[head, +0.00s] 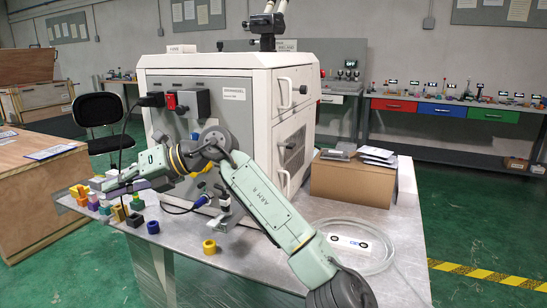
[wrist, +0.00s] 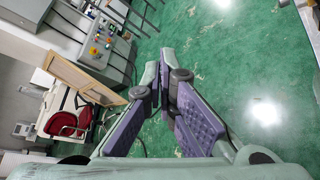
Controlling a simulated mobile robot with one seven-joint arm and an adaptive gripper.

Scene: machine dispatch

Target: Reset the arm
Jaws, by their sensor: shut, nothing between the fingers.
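My green arm (head: 262,205) reaches up from the front right of the metal table, bends at the elbow and extends left across the front of the white machine cabinet (head: 235,145). My gripper (head: 98,186) is at the far left, above the table's left end, near small coloured blocks. In the wrist view my gripper (wrist: 160,70) shows two purple-padded fingers that come together at the tips. They are shut with nothing between them. The green floor lies beyond the fingers.
Several small coloured pieces stand at the table's left end, with a yellow ring (head: 209,247) nearer the middle. A cardboard box (head: 352,184) and a coiled clear hose (head: 375,258) are on the right. A wooden crate (head: 40,195) stands left of the table.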

